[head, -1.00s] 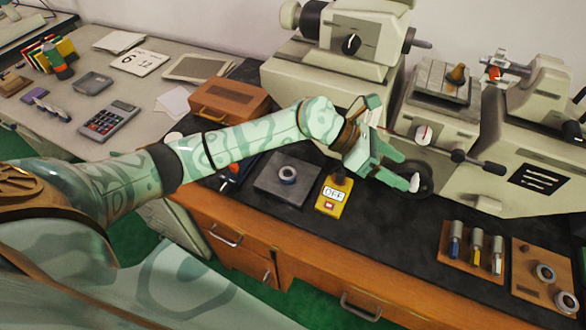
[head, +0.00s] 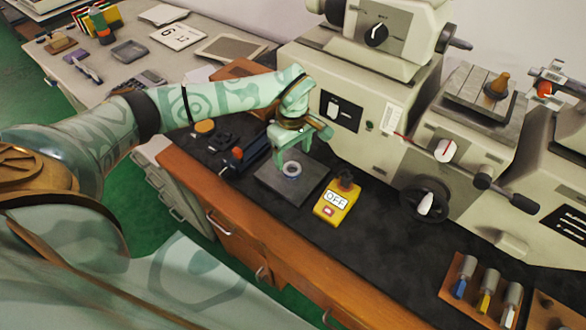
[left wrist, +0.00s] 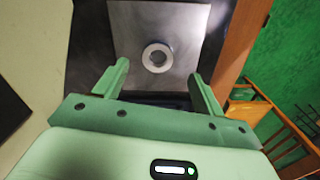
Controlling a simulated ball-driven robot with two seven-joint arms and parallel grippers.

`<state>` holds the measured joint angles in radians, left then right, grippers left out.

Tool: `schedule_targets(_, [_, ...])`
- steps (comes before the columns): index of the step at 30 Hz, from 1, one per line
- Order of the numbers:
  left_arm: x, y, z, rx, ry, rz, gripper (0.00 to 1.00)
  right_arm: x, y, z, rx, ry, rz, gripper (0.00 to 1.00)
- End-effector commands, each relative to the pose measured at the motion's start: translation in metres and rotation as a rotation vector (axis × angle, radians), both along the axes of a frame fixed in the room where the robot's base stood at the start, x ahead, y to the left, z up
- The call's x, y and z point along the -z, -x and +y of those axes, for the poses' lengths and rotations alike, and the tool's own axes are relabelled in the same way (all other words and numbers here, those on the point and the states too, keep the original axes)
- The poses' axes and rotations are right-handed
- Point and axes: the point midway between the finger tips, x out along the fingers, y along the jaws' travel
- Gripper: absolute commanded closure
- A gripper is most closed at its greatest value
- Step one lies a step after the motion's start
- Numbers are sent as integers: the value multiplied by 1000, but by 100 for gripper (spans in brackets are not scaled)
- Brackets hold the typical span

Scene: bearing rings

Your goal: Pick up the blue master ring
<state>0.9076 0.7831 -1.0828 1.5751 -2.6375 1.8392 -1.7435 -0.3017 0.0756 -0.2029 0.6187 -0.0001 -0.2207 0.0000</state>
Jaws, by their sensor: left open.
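A small ring (head: 292,169) lies flat near the middle of a dark grey square plate (head: 305,190) on the bench. Its side looks bluish in the head view; in the left wrist view the ring (left wrist: 145,57) looks pale grey with a dark hole. The plate (left wrist: 185,20) also shows there. My left gripper (head: 295,160) points down above the plate, close over the ring. In the left wrist view its two fingers (left wrist: 158,78) are wide apart with nothing between them, and the ring appears beyond them. My right gripper is not in view.
A yellow OFF switch box (head: 335,203) stands right of the plate. A large cream machine (head: 375,95) rises behind. A wooden rack (head: 478,288) with several coloured-tip tools is at the lower right. Dark tools (head: 245,153) lie left of the plate.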

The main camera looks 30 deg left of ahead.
Motion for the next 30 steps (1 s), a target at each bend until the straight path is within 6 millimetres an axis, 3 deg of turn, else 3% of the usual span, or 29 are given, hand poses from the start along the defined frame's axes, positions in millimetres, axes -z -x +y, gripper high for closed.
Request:
schedule_targets(4, [12, 0, -1, 0, 3, 1, 30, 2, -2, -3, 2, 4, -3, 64])
schedule_targets(12, [54, -3, 0, -1, 3, 2, 30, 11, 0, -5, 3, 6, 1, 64])
schedule_targets(20, [57, -4, 1, 0, 1, -1, 30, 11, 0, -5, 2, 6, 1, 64])
schedule_targets(21, [57, -4, 1, 0, 1, -1, 33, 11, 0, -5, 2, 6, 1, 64])
schedule_targets(26, [57, -4, 1, 0, 1, -1, 77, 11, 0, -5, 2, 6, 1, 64])
schedule_targets(27, [57, -4, 1, 0, 1, -1, 82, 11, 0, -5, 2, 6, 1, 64])
schedule_targets(30, [57, -4, 1, 0, 2, -2, 82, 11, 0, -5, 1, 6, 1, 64])
